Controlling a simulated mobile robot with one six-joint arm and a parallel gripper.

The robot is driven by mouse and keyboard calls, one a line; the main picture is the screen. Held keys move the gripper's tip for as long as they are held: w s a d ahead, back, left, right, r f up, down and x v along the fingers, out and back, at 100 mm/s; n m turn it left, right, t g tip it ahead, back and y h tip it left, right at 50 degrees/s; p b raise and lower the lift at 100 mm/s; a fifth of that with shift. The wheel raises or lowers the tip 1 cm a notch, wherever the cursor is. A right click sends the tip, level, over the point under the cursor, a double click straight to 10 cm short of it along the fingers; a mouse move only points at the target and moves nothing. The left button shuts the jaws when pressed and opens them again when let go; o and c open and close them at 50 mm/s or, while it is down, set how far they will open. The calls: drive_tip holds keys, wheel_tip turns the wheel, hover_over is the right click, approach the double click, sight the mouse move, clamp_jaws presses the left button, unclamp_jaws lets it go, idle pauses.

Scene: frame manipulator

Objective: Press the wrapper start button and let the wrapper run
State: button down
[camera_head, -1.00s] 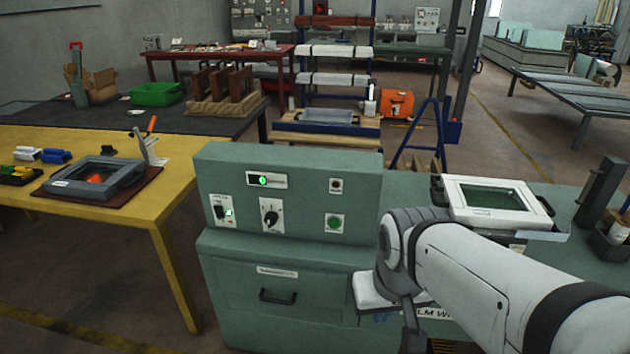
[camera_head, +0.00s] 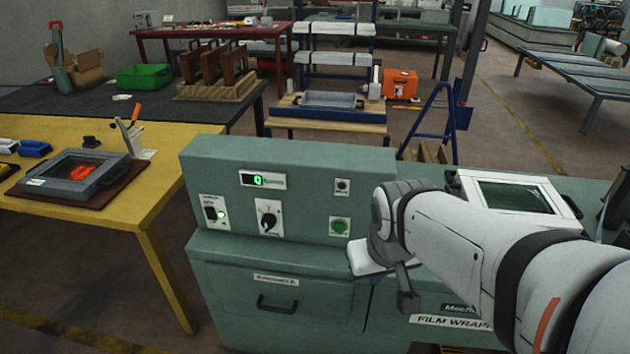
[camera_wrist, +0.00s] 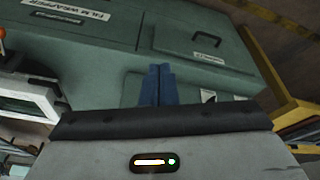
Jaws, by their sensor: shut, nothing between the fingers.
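The film wrapper is a green machine (camera_head: 225,270) with a raised control panel (camera_head: 300,165) in the head view. The green button (camera_head: 339,227) is at the panel's lower right. A small dark button (camera_head: 342,186) is above it, a black selector knob (camera_head: 268,217) to its left. My gripper's blue fingers (camera_wrist: 157,72) are together and empty in the wrist view. In the head view my wrist is just right of and below the green button; the fingertips are not clear there.
A white frame with a dark green pane (camera_head: 513,195) lies on the wrapper's top at right. A yellow table (camera_head: 165,165) at left holds a grey frame (camera_head: 72,175) on a dark board. A blue stand (camera_head: 435,115) is behind the wrapper.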

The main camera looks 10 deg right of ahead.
sight(339, 228)
drive_tip(key=w+d+f+n+t+h+b, duration=0.1)
drive_tip(key=w+d+f+n+t+b, duration=0.35)
drive_tip(key=w+f+b, duration=0.55)
drive_tip(key=w+a+f+n+t+y+b, duration=0.6)
drive_tip(key=w+f+n+t+y+b, duration=0.1)
drive_tip(key=w+f+n+y+b, duration=0.2)
wheel_tip(339, 228, down, 2)
drive_tip(key=shift+w+f+n+b, duration=0.1)
drive_tip(key=shift+w+n+b, duration=0.35)
drive_tip(key=shift+w+n, duration=0.2)
drive_tip(key=shift+a, duration=0.1)
drive_tip(key=w, duration=0.2)
drive_tip(key=w+d+p, duration=0.1)
drive_tip(key=w, duration=0.1)
drive_tip(key=w+d, duration=0.1)
drive_tip(key=w, duration=0.2)
drive_tip(key=shift+d, duration=0.1)
drive_tip(key=shift+w+d, duration=0.25)
drive_tip(key=shift+w, duration=0.4)
